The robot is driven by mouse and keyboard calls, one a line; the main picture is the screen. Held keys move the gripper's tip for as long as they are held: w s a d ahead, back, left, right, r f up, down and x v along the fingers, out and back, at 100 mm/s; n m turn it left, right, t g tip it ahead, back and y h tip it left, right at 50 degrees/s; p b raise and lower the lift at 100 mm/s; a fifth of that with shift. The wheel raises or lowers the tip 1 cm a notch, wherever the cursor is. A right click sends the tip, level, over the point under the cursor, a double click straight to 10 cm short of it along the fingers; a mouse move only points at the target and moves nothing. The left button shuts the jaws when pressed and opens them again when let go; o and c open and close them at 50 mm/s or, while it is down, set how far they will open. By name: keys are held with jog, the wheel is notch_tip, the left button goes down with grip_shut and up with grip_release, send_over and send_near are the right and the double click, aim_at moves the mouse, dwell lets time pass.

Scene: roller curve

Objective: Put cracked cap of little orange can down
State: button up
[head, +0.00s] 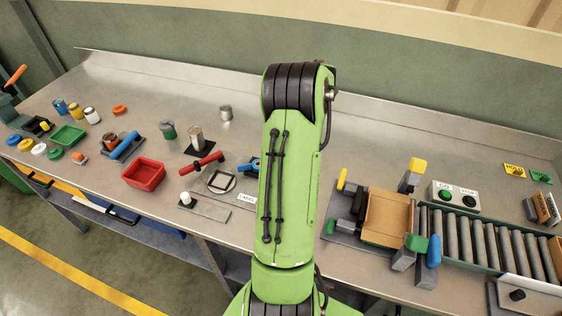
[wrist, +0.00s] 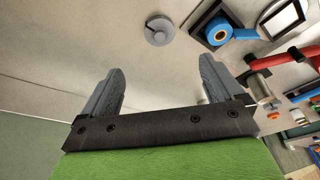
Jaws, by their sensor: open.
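An orange cap-like disc (head: 120,109) lies on the bench at the back left in the head view. Any crack in it is too small to see. A small can with an orange-red top (head: 109,140) stands beside a blue-handled tool; I cannot tell if it is the little orange can. My gripper (wrist: 158,85) shows in the wrist view with its two grey fingers wide apart and nothing between them. In the head view my arm hides it. A small orange piece (wrist: 273,115) is right of the gripper in the wrist view, apart from it.
A grey round piece (wrist: 159,30) and a blue roll (wrist: 216,30) lie beyond the fingers. Several cans and coloured caps (head: 39,149), a green tray (head: 68,136) and a red bin (head: 144,173) stand left. A roller conveyor (head: 490,245) is at right.

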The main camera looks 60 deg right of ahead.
jog(key=x, duration=1.3)
jog(key=shift+d+f, duration=0.1)
jog(key=shift+d, duration=0.05)
jog(key=shift+c, duration=1.3)
jog(key=c, duration=0.9)
notch_tip(320, 180, up, 10)
jog(key=shift+r, duration=0.1)
jog(key=shift+c, duration=0.2)
